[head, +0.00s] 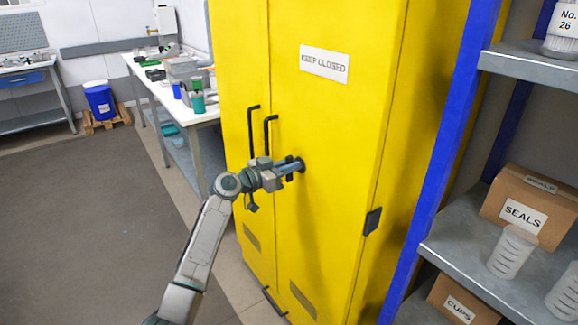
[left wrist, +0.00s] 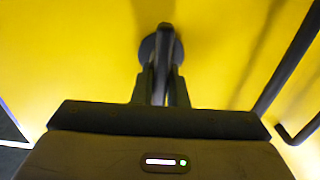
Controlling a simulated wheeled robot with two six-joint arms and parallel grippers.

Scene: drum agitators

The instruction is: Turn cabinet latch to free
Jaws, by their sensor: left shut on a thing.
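The yellow cabinet (head: 330,130) stands shut in the middle of the head view, with a "KEEP CLOSED" label (head: 324,64) on its right door. The cabinet latch (head: 301,164) is a dark handle on a round base on that door, right of the two bar handles. My left gripper (head: 287,168) is at the latch, its fingers closed around the handle. In the left wrist view the latch's round base (left wrist: 149,50) shows beyond the fingers, and the handle lies between them. The fingers partly hide the handle. My right gripper is in neither view.
Two black bar handles (head: 270,132) are left of the latch. A blue-framed shelf (head: 452,150) with a SEALS box (head: 535,205) and clear cups stands close on the right. A workbench (head: 165,92) is behind on the left. The grey floor (head: 80,220) at left is clear.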

